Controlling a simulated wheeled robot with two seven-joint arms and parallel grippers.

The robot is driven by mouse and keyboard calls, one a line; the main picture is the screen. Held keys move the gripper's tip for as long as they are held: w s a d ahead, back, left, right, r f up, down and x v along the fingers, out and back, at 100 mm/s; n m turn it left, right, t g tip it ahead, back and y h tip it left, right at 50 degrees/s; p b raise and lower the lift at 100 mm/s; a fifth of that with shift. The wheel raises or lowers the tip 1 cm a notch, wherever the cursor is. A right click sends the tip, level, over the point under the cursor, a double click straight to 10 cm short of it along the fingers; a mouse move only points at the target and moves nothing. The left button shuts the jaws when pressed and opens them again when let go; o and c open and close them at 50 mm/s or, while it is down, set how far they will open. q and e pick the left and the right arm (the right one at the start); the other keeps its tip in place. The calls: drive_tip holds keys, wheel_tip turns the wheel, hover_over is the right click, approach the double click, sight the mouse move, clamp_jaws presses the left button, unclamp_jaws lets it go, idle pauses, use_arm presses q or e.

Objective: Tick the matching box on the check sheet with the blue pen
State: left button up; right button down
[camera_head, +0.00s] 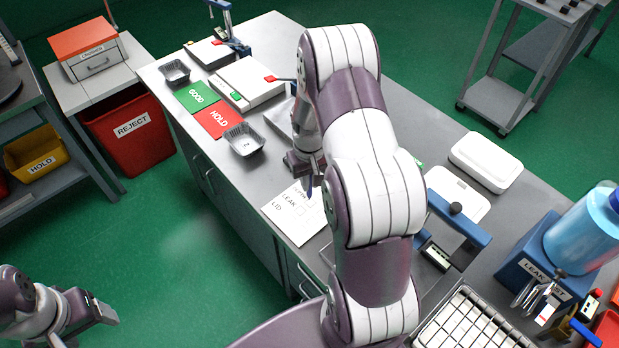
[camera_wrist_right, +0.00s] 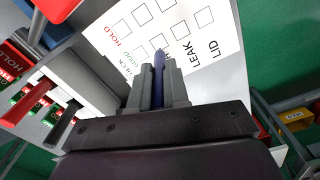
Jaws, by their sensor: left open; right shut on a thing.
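The white check sheet (camera_head: 283,212) lies near the front edge of the grey table, partly hidden by my right arm. In the right wrist view the sheet (camera_wrist_right: 228,68) shows rows of empty-looking boxes and the words HOLD, LEAK and LID. My right gripper (camera_head: 310,172) is over the sheet's far edge, shut on the blue pen (camera_head: 309,188). The pen (camera_wrist_right: 158,62) points at the sheet between the fingers (camera_wrist_right: 158,85); I cannot tell whether its tip touches. My left gripper (camera_head: 98,312) is open and empty, low at the left, away from the table.
A white device (camera_head: 247,82) is behind. White boxes (camera_head: 486,161) and a blue leak tester (camera_head: 535,265) stand right. A red REJECT bin (camera_head: 130,130) is left.

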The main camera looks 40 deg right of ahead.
drive_tip(key=shift+f, duration=0.3)
idle(0.7)
drive_tip(key=shift+s+a, duration=0.25)
drive_tip(key=shift+a, duration=0.05)
idle(0.7)
drive_tip(key=shift+s+d+p, duration=0.25)
drive_tip(key=shift+d+p, duration=0.3)
idle(0.7)
wheel_tip(320, 180, up, 6)
drive_tip(key=p, duration=0.5)
drive_tip(key=shift+r, duration=0.15)
idle(0.3)
